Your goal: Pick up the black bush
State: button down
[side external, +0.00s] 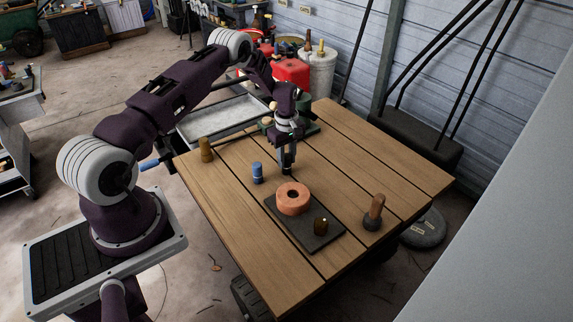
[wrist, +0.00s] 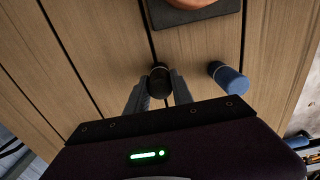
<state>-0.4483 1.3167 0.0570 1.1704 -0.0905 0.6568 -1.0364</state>
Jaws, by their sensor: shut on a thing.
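The black bush (wrist: 160,82) is a small dark cylinder in the wrist view, between my two fingers. My gripper (wrist: 158,92) is shut on it, with one finger on each side. In the side external view my gripper (side external: 288,172) points down at the table's middle, behind the orange ring. The bush is hard to make out there against the dark fingers. I cannot tell whether it touches the table.
A blue cylinder (side external: 257,173) stands close by. A brass-coloured cylinder (side external: 206,150) and a wooden-handled tool (side external: 375,212) stand apart. The table's (side external: 400,175) right side is mostly clear.

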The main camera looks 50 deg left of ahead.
aim_at(286, 156)
jog(key=shift+r, duration=0.1)
jog(key=shift+r, duration=3.45)
